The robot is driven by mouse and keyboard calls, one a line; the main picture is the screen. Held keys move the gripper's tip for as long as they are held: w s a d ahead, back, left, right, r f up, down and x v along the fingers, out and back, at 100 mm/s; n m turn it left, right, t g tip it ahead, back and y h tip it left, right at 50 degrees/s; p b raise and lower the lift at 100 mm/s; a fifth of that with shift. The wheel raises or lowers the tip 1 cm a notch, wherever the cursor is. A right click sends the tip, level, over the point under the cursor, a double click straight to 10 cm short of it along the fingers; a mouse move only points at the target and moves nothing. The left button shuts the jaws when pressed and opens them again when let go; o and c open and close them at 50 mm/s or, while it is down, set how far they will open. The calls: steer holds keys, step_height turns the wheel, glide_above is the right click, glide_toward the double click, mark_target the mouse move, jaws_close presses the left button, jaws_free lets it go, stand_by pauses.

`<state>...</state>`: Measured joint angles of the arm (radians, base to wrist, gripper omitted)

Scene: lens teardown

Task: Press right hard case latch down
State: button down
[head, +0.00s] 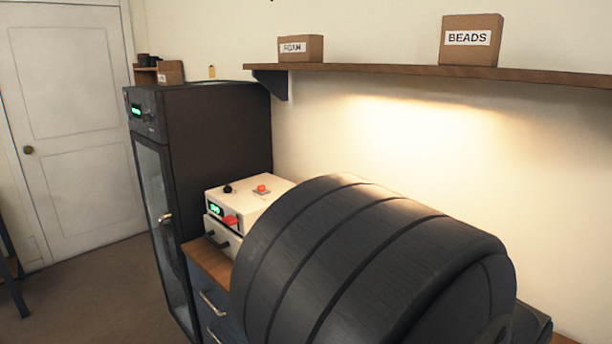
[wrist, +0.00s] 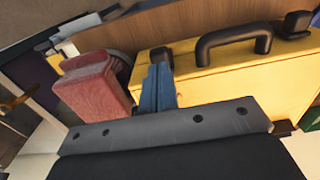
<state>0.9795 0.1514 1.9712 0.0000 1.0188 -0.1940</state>
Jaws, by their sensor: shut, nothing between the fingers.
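The yellow hard case (wrist: 225,78) fills the right of the wrist view, with its black handle (wrist: 235,40) on the edge facing me. A black latch (wrist: 297,24) sits right of the handle. A second dark piece (wrist: 161,54), apparently the other latch, shows left of the handle, just beyond my fingertips. Which one the task calls right, I cannot tell. My gripper (wrist: 158,72) has its blue fingers shut and empty, pointing at the dark piece. Whether they touch it is unclear. In the head view neither case nor gripper shows; my dark arm covers the lower right.
A red padded block (wrist: 95,85) stands close left of my fingers. In the head view, a cream box with buttons (head: 245,205) sits on a wooden counter beside a tall dark cabinet (head: 215,140). A wall shelf (head: 400,71) holds cardboard boxes labelled FOAM (head: 300,48) and BEADS (head: 470,40).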

steer(key=shift+f, duration=1.35)
stand_by(0.3)
steer(key=shift+r, duration=3.5)
steer(key=shift+f, duration=0.1)
step_height(320, 180, down, 7)
steer(key=shift+r, duration=0.2)
